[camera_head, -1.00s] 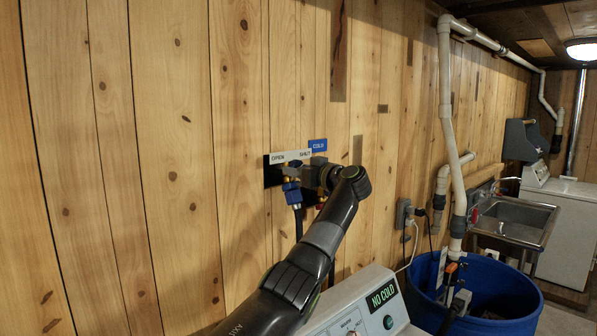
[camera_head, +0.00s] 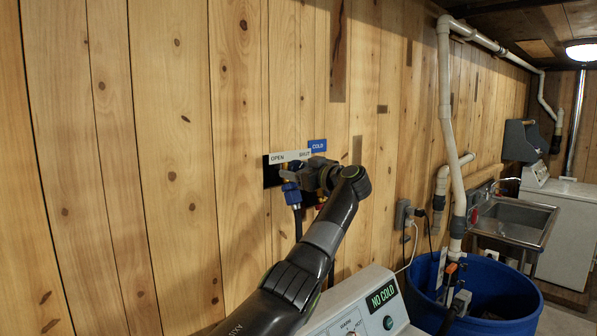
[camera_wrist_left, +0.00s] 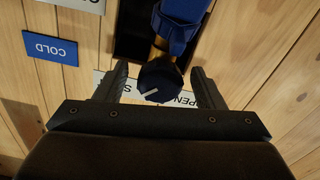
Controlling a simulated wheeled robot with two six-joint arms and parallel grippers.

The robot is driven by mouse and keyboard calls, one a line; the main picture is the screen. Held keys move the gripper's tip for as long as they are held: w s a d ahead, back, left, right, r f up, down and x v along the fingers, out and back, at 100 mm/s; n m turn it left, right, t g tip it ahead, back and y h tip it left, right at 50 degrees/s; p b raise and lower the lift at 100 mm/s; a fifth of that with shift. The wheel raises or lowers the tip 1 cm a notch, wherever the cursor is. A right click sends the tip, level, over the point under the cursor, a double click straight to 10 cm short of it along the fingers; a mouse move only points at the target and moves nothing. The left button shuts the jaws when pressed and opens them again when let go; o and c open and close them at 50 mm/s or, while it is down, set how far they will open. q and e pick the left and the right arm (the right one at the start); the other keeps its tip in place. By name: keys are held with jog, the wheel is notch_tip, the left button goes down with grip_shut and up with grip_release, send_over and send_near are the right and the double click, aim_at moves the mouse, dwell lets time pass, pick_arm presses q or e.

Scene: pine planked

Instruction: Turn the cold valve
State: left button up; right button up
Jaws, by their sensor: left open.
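The cold valve's dark blue round knob (camera_wrist_left: 160,82) with a white pointer mark shows in the left wrist view, in front of the white OPEN/SHUT strip. My left gripper (camera_wrist_left: 160,84) is open, with one finger on each side of the knob. Narrow gaps seem to show on both sides; contact cannot be told. In the head view my left gripper (camera_head: 288,174) is at the dark wall recess, under the OPEN/SHUT strip (camera_head: 290,156) and blue COLD label (camera_head: 317,146). It mostly hides the knob there. My right gripper is not in view.
A blue hose fitting (camera_head: 291,193) hangs just below the valve. A white machine (camera_head: 352,308) with a NO COLD display (camera_head: 381,296) stands below my arm. A blue barrel (camera_head: 515,304), white pipes (camera_head: 445,90) and a metal sink (camera_head: 515,222) are to the right.

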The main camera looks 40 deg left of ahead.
pick_arm(q)
jog(key=shift+d, duration=0.1)
jog(key=shift+d+f, duration=0.1)
jog(key=shift+d, duration=0.15)
jog(key=s+d+b, duration=0.1)
jog(key=d+b, duration=0.6)
jog(key=d, duration=0.9)
jog(key=shift+s+d, duration=0.2)
jog(key=shift+d, duration=0.15)
